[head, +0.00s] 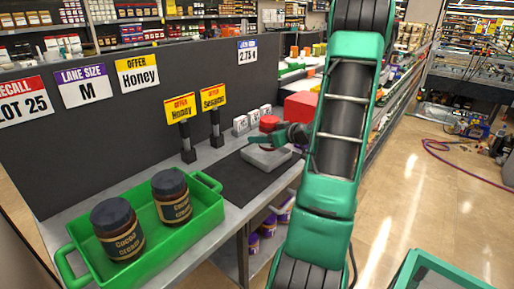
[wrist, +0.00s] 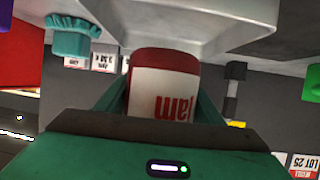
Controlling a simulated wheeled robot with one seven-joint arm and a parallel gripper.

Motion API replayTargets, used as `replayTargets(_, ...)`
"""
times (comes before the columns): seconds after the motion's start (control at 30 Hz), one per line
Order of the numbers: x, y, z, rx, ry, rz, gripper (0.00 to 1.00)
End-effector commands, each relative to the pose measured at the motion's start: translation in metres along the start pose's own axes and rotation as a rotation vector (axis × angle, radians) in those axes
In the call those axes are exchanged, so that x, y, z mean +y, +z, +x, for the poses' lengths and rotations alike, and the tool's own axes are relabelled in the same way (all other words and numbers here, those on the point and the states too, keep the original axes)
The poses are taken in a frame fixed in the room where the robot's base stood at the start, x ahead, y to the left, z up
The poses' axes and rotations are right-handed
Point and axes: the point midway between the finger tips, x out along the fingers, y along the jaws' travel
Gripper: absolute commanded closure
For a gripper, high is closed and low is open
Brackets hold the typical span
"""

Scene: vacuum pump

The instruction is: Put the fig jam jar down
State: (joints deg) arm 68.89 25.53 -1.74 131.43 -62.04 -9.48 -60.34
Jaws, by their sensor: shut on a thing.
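A jam jar with a red top (head: 269,121) is held in my gripper (head: 288,134), over a light grey tray-like platform (head: 268,159) on the counter. In the wrist view the jar (wrist: 164,92) sits between the two green fingers, its white label reading "jam" upside down; the flavour word is not visible. The platform's pale surface (wrist: 200,20) shows just beyond the jar. I cannot tell whether the jar touches the platform. The fingers partly hide the jar in the head view.
A green tray (head: 205,232) with two dark cocoa cream jars (head: 118,228) stands at the front left of the counter (head: 205,153). Honey and Sesame signs (head: 181,108) on posts stand behind. Small white price cards and a red box (head: 300,106) are near the platform. A dark mat lies beside it.

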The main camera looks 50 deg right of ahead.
Motion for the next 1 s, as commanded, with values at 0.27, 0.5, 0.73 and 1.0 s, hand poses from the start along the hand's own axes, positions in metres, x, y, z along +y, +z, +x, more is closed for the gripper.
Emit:
replayTargets(0.27,-0.001,0.004,0.018,0.001,0.0,0.001,0.76)
replayTargets(0.5,-0.001,0.03,0.028,0.001,0.0,0.004,0.76)
replayTargets(0.73,-0.001,0.039,0.032,0.002,0.001,0.0,0.76)
replayTargets(1.0,-0.002,0.042,0.033,0.0,0.0,0.001,0.36)
